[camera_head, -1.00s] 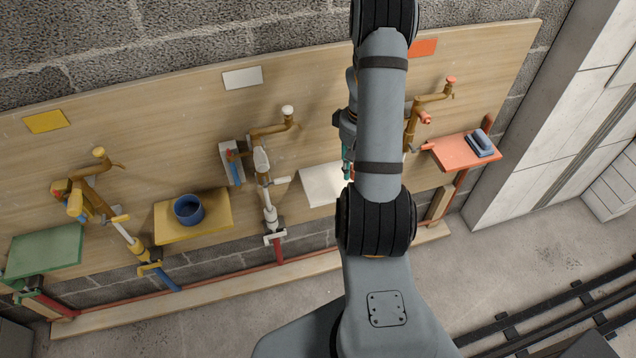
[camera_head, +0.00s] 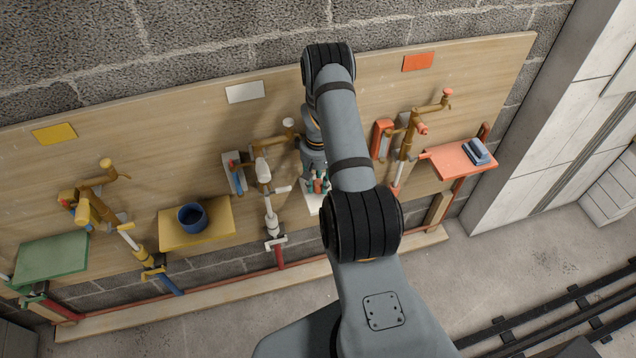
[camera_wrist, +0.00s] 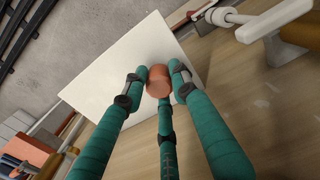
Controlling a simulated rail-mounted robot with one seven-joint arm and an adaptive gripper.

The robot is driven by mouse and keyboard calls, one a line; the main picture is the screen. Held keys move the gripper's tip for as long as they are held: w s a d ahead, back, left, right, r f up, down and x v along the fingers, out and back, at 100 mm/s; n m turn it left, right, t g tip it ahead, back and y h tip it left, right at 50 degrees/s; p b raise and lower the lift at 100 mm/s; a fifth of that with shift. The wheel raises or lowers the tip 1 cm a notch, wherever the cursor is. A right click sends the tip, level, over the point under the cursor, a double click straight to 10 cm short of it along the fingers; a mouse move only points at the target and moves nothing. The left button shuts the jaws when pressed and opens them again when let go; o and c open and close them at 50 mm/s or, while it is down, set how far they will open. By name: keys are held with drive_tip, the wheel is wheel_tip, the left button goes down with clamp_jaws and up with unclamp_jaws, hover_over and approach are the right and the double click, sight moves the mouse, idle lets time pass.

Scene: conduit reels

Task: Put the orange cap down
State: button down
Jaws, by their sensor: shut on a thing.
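The orange cap (camera_wrist: 159,80) is a short round piece held between the teal fingers of my gripper (camera_wrist: 160,89) in the wrist view. My gripper is shut on it. The white shelf (camera_wrist: 113,70) lies behind the cap and fingertips in that view. In the head view my gripper (camera_head: 318,185) points down over the white shelf (camera_head: 312,205), and the shelf is partly hidden by my arm. I cannot tell whether the cap touches the shelf.
A yellow shelf (camera_head: 220,235) with a blue cup (camera_head: 192,217) is to the left. A white-handled pipe (camera_head: 268,195) stands close left of my gripper. An orange shelf (camera_head: 450,160) with a blue block (camera_head: 476,152) is to the right. A green shelf (camera_head: 50,259) is far left.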

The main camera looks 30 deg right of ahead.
sight(318, 182)
drive_tip(key=shift+f, duration=0.45)
drive_tip(key=shift+f, duration=0.1)
drive_tip(key=c, duration=1.4)
unclamp_jaws()
wheel_tip(318, 182, up, 12)
drive_tip(key=shift+r+b, duration=0.1)
drive_tip(key=shift+b, duration=1.1)
